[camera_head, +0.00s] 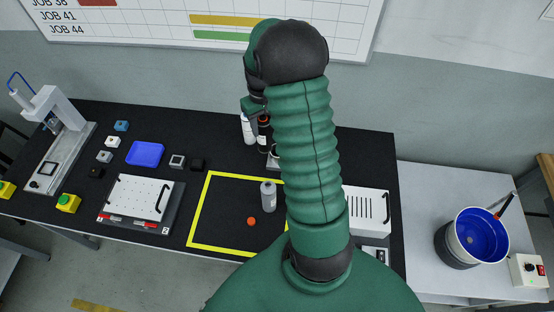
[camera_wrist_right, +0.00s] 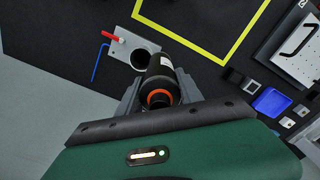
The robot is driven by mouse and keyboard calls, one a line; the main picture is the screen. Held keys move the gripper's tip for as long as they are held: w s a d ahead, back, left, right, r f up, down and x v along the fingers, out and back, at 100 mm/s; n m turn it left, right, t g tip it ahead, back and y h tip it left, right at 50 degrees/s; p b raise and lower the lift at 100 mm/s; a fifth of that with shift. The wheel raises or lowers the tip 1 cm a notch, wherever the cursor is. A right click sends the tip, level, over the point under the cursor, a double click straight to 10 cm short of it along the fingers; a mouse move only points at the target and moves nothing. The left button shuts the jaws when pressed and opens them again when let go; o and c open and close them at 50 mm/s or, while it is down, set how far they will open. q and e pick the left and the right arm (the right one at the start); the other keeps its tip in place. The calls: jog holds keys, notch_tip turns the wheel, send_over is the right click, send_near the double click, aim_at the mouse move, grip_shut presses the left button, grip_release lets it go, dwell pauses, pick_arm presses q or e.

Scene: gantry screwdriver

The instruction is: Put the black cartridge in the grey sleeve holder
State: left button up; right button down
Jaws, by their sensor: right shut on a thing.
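The black cartridge (camera_wrist_right: 160,72) has an orange ring at its near end and a pale label. My right gripper (camera_wrist_right: 158,92) is shut on it, with a grey finger on either side. In the head view the cartridge (camera_head: 263,134) shows beside my right gripper (camera_head: 256,108), which is partly hidden by my arm. The grey sleeve holder (camera_wrist_right: 118,48) has a round sleeve with a dark opening. The cartridge's far end overlaps the opening's edge in the wrist view; whether they touch cannot be told. In the head view my arm partly hides the holder (camera_head: 272,163). My left gripper is not in view.
A red-handled tool (camera_wrist_right: 110,36) and blue hex key (camera_wrist_right: 98,62) are at the holder. A grey cylinder (camera_head: 268,196) and orange cap (camera_head: 251,221) are inside the yellow outline (camera_head: 198,215). A blue tray (camera_head: 145,153) lies left.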

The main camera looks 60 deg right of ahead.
jog(key=s+d+m, duration=0.1)
jog(key=s+d, duration=0.2)
jog(key=d, duration=0.1)
notch_tip(320, 180, down, 9)
jog(key=shift+d+f, duration=0.15)
jog(key=c, duration=0.8)
grip_release()
jog(key=shift+o, duration=0.2)
jog(key=shift+w, duration=0.1)
